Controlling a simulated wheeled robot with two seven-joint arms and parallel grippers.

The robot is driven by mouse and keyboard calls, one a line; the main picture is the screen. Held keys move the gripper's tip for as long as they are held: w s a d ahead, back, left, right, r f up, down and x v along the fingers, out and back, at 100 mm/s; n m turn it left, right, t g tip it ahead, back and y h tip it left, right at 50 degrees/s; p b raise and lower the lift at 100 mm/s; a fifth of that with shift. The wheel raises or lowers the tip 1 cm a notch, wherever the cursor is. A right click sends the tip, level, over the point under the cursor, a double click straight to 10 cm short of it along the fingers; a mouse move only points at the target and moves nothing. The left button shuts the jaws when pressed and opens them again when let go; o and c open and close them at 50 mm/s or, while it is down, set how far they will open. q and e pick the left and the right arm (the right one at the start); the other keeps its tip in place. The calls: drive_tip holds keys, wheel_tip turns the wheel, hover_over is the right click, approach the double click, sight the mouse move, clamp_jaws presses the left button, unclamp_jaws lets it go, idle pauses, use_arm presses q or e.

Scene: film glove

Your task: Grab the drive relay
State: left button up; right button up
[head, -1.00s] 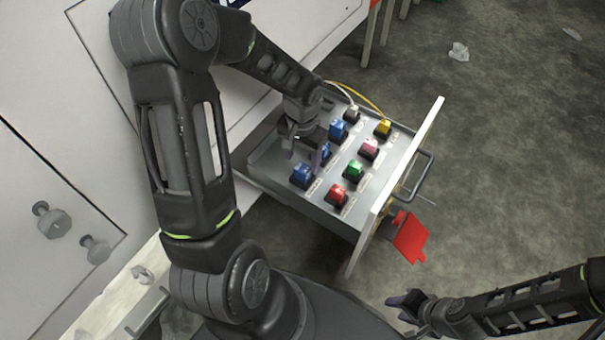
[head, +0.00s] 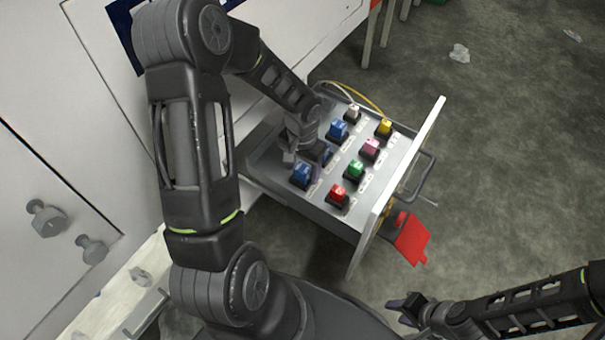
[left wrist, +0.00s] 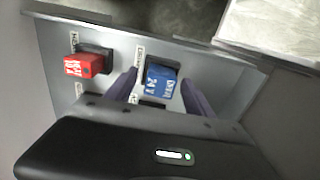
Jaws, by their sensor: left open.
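Several coloured relay blocks stand in sockets in an open grey drawer. My left gripper (head: 303,164) is open, low over the front left part of the drawer. In the left wrist view, its two fingers stand on either side of a blue relay (left wrist: 160,80), with a red relay (left wrist: 85,66) to the left. Lettering is too small to read surely. My right gripper (head: 401,311) is open and empty, away from the drawer.
Red (head: 338,194), green (head: 354,169), pink (head: 369,149), yellow (head: 383,127) and white (head: 352,113) relays crowd the drawer panel (head: 312,200). The floor to the right is mostly clear.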

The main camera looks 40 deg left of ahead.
use_arm(q)
drive_tip(key=shift+c, duration=0.4)
clamp_jaws()
idle(0.4)
